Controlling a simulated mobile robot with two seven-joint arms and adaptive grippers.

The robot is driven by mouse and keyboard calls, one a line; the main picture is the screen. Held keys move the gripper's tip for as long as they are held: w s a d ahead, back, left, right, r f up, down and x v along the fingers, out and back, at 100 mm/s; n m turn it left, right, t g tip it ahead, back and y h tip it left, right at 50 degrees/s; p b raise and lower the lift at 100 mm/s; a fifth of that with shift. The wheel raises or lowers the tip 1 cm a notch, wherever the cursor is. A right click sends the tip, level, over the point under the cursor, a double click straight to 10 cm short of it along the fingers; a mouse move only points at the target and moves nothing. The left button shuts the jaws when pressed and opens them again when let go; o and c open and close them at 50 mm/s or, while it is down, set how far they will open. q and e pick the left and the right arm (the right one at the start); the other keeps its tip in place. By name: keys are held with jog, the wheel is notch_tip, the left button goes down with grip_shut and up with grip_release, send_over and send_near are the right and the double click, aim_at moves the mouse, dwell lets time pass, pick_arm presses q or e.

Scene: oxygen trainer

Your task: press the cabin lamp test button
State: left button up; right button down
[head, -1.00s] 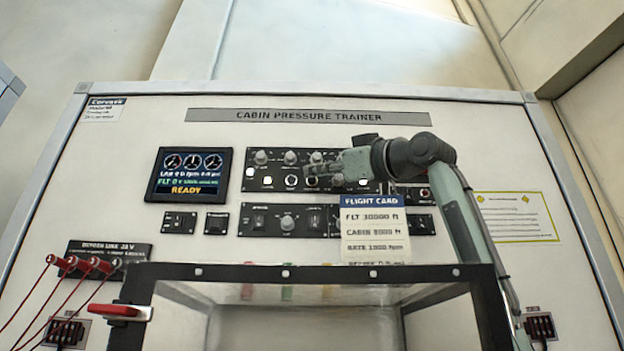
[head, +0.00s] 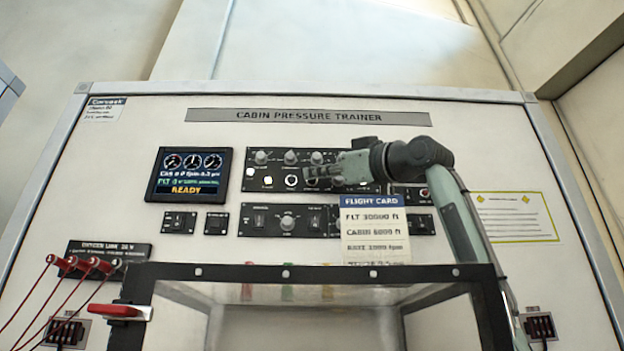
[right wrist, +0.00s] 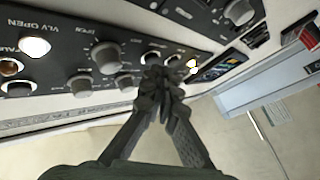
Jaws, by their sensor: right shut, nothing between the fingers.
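The upper control panel (head: 330,158) carries a row of knobs with round buttons below them. A white lit button (head: 250,172) sits at its left end and another round button (head: 291,180) sits just left of my fingertips. I cannot read which one is the cabin lamp test button. My right gripper (head: 312,174) is shut and empty, pointing left across the panel's lower row. In the right wrist view the shut fingertips (right wrist: 162,78) overlap the button row, beside a round button (right wrist: 150,57) and near a lit one (right wrist: 192,64). Contact cannot be told. My left gripper is out of view.
A display (head: 188,174) reading READY is left of the panel. A lower panel (head: 262,233) with switches and a knob is beneath. The flight card (head: 373,222) hangs below my right wrist. A dark-framed clear case (head: 300,272) stands in front, with a red latch (head: 118,311).

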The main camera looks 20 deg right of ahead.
jog(key=shift+w+d, duration=0.15)
jog(key=shift+w, duration=0.35)
dwell(0.9)
jog(key=shift+s+a+f+b, duration=0.1)
jog(key=shift+s+a+b, duration=0.05)
jog(key=shift+s, duration=0.25)
jog(key=shift+s+a+b, duration=0.1)
jog(key=shift+s+b, duration=0.05)
jog(key=shift+s, duration=0.25)
jog(key=s, duration=0.2)
jog(key=s+a+b, duration=0.1)
jog(key=s, duration=0.1)
jog(key=shift+s+a, duration=0.2)
jog(key=shift+s, duration=0.2)
dwell(0.7)
